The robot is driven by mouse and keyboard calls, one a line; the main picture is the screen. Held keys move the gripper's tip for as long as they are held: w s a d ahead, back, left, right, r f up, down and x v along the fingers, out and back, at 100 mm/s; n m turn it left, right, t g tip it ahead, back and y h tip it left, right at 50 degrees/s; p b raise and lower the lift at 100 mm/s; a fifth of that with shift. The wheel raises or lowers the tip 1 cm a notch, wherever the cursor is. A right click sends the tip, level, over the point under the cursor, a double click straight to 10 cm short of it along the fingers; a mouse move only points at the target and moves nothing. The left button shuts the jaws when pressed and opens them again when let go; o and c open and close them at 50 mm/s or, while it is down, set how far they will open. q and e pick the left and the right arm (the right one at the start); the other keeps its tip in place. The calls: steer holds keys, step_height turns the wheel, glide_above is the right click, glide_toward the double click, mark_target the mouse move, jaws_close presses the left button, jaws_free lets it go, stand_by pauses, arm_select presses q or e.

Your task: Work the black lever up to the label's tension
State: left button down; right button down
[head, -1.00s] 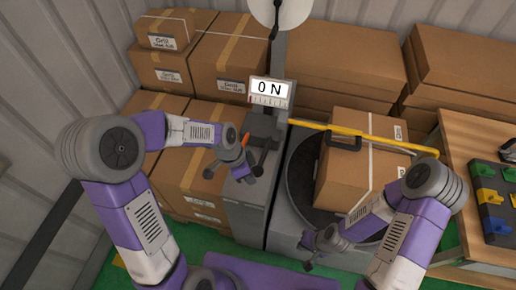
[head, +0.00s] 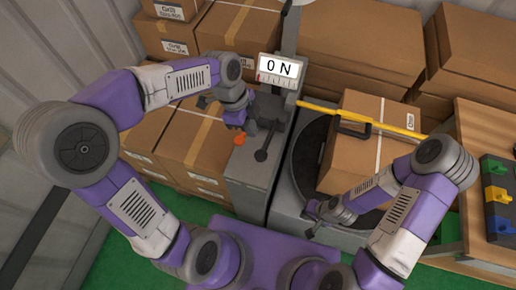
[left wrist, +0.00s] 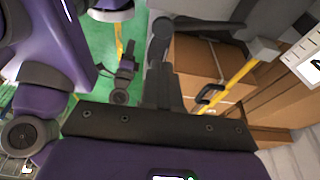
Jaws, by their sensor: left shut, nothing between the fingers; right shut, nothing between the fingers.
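The black lever (head: 265,142) rises from the grey machine column (head: 248,180), tilted toward the front with its round knob low. Above it, the display (head: 276,67) reads 0 N over a scale. My left gripper (head: 237,121) is shut and empty, just left of the lever and close to an orange knob (head: 239,139). I see no grip on the lever. My right gripper (head: 313,222) is shut and empty, low in front of the turntable (head: 302,165). The left wrist view shows the display's edge (left wrist: 308,62); the lever cannot be made out surely there.
A strapped box (head: 365,165) with a black handle stands on the turntable, beneath a yellow bar (head: 408,130). Stacked boxes (head: 180,140) fill the left and back. A wooden table (head: 480,120) with coloured parts stands right. Green floor is in front.

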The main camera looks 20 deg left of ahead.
arm_select(q)
steer(key=b, duration=0.2)
glide_toward(261, 155)
steer(key=x, duration=0.5)
steer(key=shift+s+d, duration=0.2)
steer(key=shift+d, duration=0.05)
steer(key=shift+f, duration=0.7)
steer(key=shift+w, duration=0.1)
